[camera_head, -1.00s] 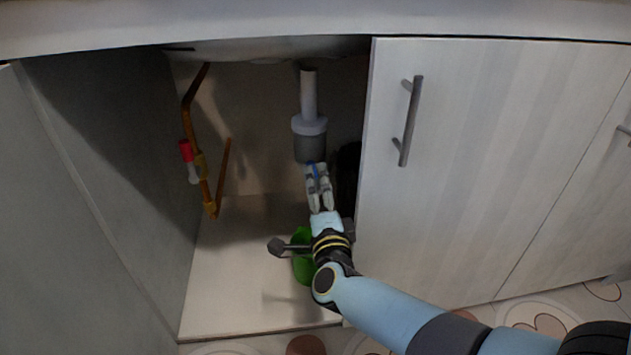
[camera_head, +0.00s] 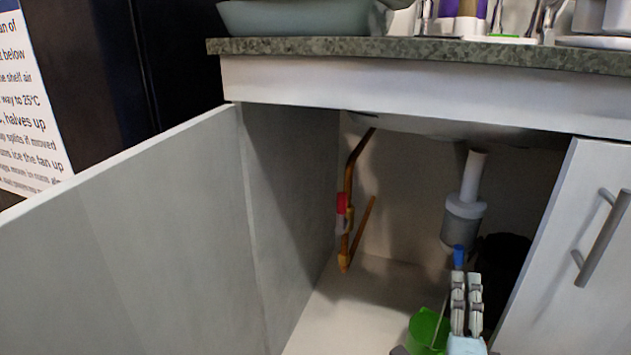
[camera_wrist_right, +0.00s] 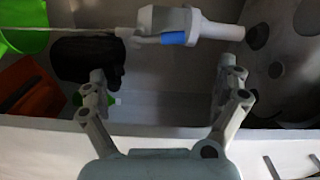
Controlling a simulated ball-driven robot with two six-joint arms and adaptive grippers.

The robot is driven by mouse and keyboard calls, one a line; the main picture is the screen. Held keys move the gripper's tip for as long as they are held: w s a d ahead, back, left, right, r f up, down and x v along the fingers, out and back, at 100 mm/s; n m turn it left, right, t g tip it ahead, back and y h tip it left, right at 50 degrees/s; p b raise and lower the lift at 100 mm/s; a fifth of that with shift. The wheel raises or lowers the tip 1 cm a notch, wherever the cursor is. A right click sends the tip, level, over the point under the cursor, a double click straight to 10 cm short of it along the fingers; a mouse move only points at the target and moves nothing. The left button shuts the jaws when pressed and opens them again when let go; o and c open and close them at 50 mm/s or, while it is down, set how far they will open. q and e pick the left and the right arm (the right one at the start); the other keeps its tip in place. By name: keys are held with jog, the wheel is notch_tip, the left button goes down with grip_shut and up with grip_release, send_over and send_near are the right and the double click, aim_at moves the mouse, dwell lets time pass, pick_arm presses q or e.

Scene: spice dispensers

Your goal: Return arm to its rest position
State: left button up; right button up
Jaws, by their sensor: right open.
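My right gripper (camera_head: 466,278) is inside the open under-sink cabinet, just below the white and grey drain trap (camera_head: 463,221). In the right wrist view, its two fingers (camera_wrist_right: 163,68) stand wide apart with nothing between the tips. The white drain piece (camera_wrist_right: 190,25) with a blue part (camera_wrist_right: 174,39) lies beyond them there. The blue part (camera_head: 459,256) also shows in the head view, between the trap and the fingertips. Most of my right arm is cut off at the bottom of the head view.
The grey cabinet door (camera_head: 130,240) stands open at left; a white door (camera_head: 572,285) with a handle is close right. A green bucket (camera_head: 427,330) and a dark object (camera_head: 503,265) are beside the gripper. Copper pipe (camera_head: 350,200) rises behind. The stone countertop (camera_head: 400,52) is above.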

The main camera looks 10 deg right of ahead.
jog(key=s+a+f+n+g+y, duration=0.4)
jog(key=s+a+f+n+y, duration=0.3)
jog(key=a+n+y, duration=0.6)
pick_arm(q)
jog(key=s+a+f+p, duration=0.1)
jog(key=s+f+p, duration=0.2)
jog(key=s+p, duration=0.6)
jog(key=s+a+f+p, duration=0.1)
jog(key=s+f+p, duration=0.2)
jog(key=s+p, duration=0.6)
jog(key=shift+s+a+g, duration=0.15)
jog(key=shift+a+g, duration=0.1)
jog(key=shift+g, duration=0.05)
pick_arm(e)
jog(key=s+d+f+n+g+h, duration=0.1)
jog(key=s+d+f+n+g, duration=0.2)
jog(key=s, duration=1)
jog(key=s+d+f+n+g+h, duration=0.2)
jog(key=s+d+f+n+g, duration=0.1)
jog(key=s, duration=1)
jog(key=s+d+f+n+g+h, duration=0.1)
jog(key=s+d+f+n+g, duration=0.2)
jog(key=s, duration=0.9)
jog(key=shift+s+d+f+n+g+h, duration=0.2)
jog(key=shift+s+d+n+g+h, duration=0.3)
jog(key=shift+d+g, duration=0.55)
jog(key=shift+w, duration=0.1)
